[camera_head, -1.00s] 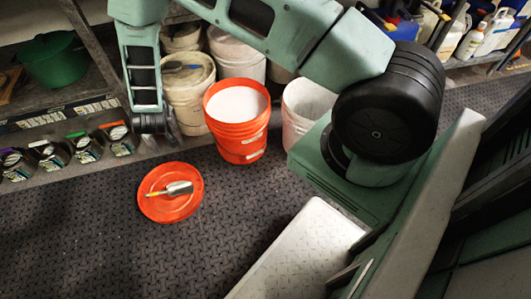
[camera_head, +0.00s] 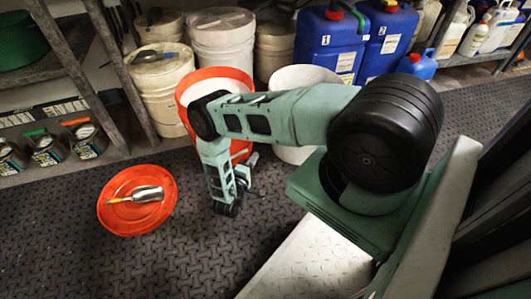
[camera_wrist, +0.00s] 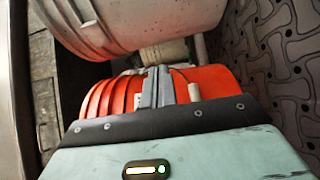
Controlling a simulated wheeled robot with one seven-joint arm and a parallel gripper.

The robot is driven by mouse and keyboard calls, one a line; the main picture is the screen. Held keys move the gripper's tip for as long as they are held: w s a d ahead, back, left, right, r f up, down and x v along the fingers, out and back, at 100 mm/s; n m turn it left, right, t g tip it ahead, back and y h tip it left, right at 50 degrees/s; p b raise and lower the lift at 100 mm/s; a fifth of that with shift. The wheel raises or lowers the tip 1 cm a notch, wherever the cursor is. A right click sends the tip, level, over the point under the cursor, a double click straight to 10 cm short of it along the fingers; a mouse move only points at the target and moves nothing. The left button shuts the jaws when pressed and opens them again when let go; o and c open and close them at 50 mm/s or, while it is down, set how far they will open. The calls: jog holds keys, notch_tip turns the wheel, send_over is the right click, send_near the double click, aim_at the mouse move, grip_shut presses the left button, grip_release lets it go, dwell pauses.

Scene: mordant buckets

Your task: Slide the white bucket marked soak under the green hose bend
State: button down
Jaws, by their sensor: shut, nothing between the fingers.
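A white bucket (camera_head: 293,154) stands on the floor right of the orange bucket (camera_head: 183,88), its front partly hidden by my arm. I cannot read a mark on it. In the head view my wrist is low in front of the buckets. A green bent piece (camera_head: 352,14) shows above a blue jug; I cannot tell whether it is the hose bend.
An orange lid (camera_head: 115,221) with a scoop (camera_head: 143,194) lies on the dark textured floor at left. Several pale buckets and blue jugs (camera_head: 328,42) line the back under a shelf. Tins (camera_head: 84,138) stand at left. The floor between lid and buckets is clear.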

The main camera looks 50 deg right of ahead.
jog(key=s+b+x, duration=0.1)
jog(key=b+x, duration=0.1)
jog(key=x, duration=0.4)
jog(key=s+b+x, duration=0.1)
jog(key=b+x, duration=0.1)
jog(key=x, duration=0.4)
jog(key=shift+s+d+b, duration=0.3)
jog(key=shift+d+b, duration=0.05)
jog(key=shift+d, duration=0.05)
jog(key=s+d, duration=0.5)
jog(key=d, duration=0.5)
jog(key=s+d, duration=0.5)
jog(key=d, duration=0.6)
jog(key=shift+s, duration=0.4)
jog(key=shift+w+a, duration=0.1)
